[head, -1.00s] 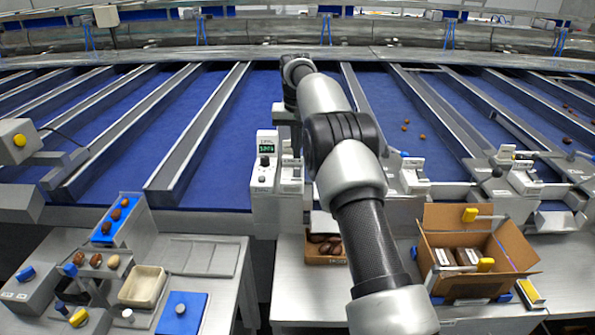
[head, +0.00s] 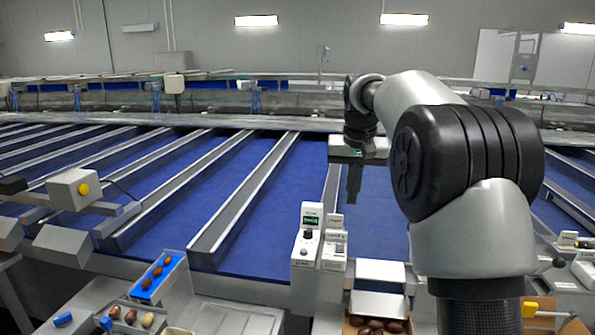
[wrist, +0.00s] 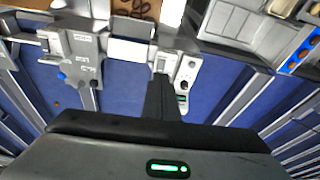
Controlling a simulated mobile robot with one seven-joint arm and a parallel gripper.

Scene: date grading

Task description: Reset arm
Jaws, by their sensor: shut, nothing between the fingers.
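My gripper (head: 354,186) hangs pointing down over the blue sorting lanes, above and right of the white control box with a green display (head: 309,232). Its dark fingers are together with nothing held. In the wrist view the shut fingers (wrist: 162,98) stick out over the blue surface, near the same control box (wrist: 187,72). My arm is raised and bent, and hides much of the right side of the head view.
Blue lanes with grey dividers (head: 243,198) fill the middle. At lower left is a blue tray with dates (head: 172,266). A box of dark dates (head: 364,331) sits at the bottom. A grey unit with a yellow knob (head: 66,195) stands at left.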

